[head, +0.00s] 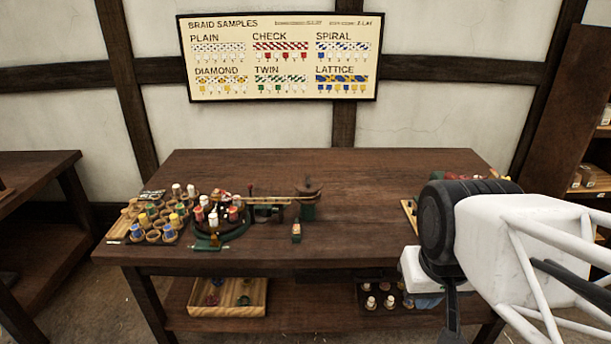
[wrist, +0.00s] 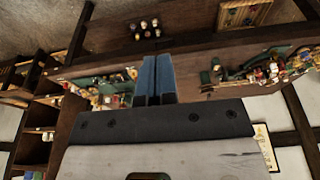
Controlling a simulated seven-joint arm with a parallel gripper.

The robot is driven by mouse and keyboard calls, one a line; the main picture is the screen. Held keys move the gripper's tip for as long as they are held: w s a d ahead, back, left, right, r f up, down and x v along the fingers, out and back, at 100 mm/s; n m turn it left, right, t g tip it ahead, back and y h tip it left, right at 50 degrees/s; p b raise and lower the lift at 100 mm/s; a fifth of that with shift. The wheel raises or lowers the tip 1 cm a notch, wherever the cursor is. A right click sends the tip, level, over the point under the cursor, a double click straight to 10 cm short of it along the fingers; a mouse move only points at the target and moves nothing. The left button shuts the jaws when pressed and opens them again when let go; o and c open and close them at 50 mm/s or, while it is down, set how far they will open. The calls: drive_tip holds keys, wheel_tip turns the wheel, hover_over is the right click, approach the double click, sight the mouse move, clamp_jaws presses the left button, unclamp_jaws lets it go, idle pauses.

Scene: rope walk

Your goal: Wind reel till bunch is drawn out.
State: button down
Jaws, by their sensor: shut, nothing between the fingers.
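The green braiding machine (head: 207,244) stands left of centre on the table, with white, red and dark bobbins on it. A rail runs right from it to a green stand with a dark round top (head: 308,188), which looks like the reel. The machine with its bobbins also shows at the right of the wrist view (wrist: 272,70). No bunch can be told apart at this size. My gripper (wrist: 158,60) is shut and empty, its blue fingers together, in front of the table's edge and well apart from the machine and reel. My arm hides the table's right end in the head view.
A tray of coloured bobbins (head: 126,232) sits left of the machine. The table (head: 355,215) is clear right of centre. A wooden box (head: 255,305) and more bobbins (head: 371,303) are on the shelf below.

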drive_tip(key=c, duration=1.8)
unclamp_jaws()
drive_tip(key=shift+c, duration=0.2)
